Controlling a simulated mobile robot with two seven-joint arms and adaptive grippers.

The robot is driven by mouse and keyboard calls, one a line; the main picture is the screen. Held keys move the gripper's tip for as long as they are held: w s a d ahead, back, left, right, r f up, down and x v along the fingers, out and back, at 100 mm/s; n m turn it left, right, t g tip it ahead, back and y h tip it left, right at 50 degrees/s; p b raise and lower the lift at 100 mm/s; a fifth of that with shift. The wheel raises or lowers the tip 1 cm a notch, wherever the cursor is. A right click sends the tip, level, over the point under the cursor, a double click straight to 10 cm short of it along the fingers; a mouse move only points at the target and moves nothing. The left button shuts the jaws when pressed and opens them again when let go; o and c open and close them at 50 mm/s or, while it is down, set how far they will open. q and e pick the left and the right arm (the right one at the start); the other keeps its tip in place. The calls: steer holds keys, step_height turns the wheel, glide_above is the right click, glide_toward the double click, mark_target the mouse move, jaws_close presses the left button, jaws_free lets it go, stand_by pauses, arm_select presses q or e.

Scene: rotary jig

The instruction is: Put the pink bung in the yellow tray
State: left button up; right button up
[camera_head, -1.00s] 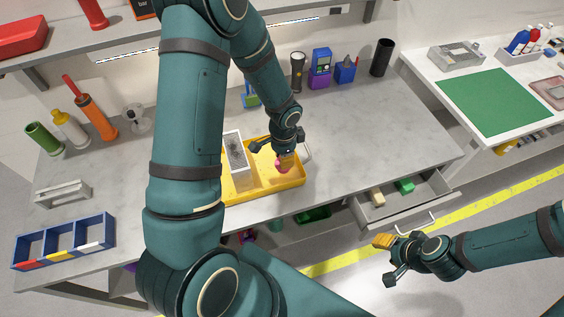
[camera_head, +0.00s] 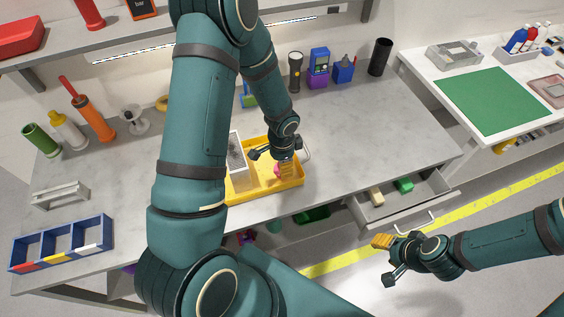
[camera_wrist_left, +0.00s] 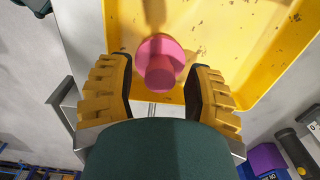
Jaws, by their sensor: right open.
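The pink bung (camera_head: 277,170) is in the yellow tray (camera_head: 265,189), near its right part. In the left wrist view the bung (camera_wrist_left: 160,62) shows over the yellow tray floor (camera_wrist_left: 235,40), with a wide round flange and a narrower end. My left gripper (camera_head: 272,163) is low over the tray. Its yellow-padded fingers (camera_wrist_left: 160,68) are open on either side of the bung, with a gap on both sides. Whether the bung rests fully on the floor is hard to tell. My right gripper (camera_head: 384,262) is open and empty in front of the drawer.
A white-framed grey box (camera_head: 237,151) stands by the tray's left part, partly hidden by my left arm. An open drawer (camera_head: 380,211) holds a green block and a cream block. A flashlight (camera_head: 295,72) and purple-based items stand behind. The table right of the tray is clear.

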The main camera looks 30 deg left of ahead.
arm_select(q)
steer(key=shift+r, duration=0.5)
step_height(320, 180, up, 11)
steer(key=p, duration=0.1)
steer(key=s+d+f+n+t+h, duration=0.1)
steer(key=s+d+f+n+h, duration=0.1)
steer(key=s+d+f+n, duration=0.2)
steer(key=s+d+f+n+t+h, duration=0.1)
steer(key=s+d+f+n, duration=0.3)
steer(key=d, duration=0.7)
step_height(320, 180, down, 4)
steer(key=shift+s+d+n+h, duration=0.25)
steer(key=shift+n+h, duration=0.25)
steer(key=shift+n, duration=0.6)
steer(key=shift+s, duration=0.15)
